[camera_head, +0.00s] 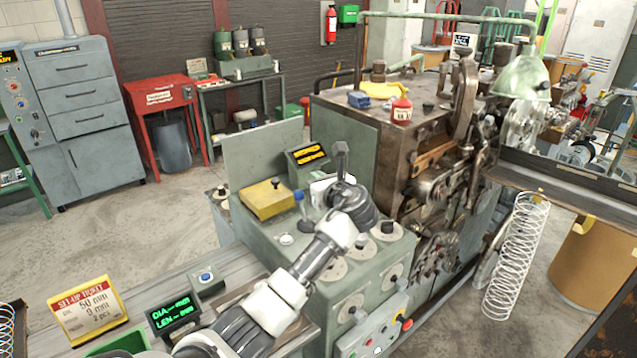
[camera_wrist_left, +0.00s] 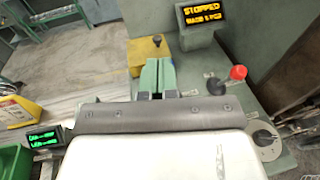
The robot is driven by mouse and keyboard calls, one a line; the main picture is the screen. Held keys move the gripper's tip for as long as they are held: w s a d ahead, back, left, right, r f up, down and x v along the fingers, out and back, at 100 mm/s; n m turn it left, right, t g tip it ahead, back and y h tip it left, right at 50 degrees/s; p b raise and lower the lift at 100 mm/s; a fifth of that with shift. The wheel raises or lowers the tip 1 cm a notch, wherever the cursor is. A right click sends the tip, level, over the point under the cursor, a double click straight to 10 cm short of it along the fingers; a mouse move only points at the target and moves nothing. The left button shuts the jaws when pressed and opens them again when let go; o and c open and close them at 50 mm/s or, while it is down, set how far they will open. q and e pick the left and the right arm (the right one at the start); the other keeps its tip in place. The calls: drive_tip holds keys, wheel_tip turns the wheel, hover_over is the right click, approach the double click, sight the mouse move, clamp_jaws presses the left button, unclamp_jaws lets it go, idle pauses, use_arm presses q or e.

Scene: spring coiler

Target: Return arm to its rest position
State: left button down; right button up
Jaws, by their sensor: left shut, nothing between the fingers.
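My left arm (camera_head: 285,290) reaches up from the bottom of the head view, over the green control cabinet of the coiling machine. Its wrist (camera_head: 352,205) is above the cabinet top. In the left wrist view the two fingers of my left gripper (camera_wrist_left: 157,78) are together, with nothing between them. They are close to a yellow box (camera_wrist_left: 143,52) on the cabinet, which also shows in the head view (camera_head: 268,199). To the right of the fingers are a black knob (camera_wrist_left: 215,86) and a red knob (camera_wrist_left: 238,72). My right gripper does not show.
The machine's display (camera_wrist_left: 202,14) reads STOPPED. The green readout (camera_head: 174,316) and the yellow set-up ticket (camera_head: 87,310) stand at the lower left. A wire spring (camera_head: 514,255) hangs at the right. The rusty coiling machine (camera_head: 350,115) is behind the arm. Floor is open at left.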

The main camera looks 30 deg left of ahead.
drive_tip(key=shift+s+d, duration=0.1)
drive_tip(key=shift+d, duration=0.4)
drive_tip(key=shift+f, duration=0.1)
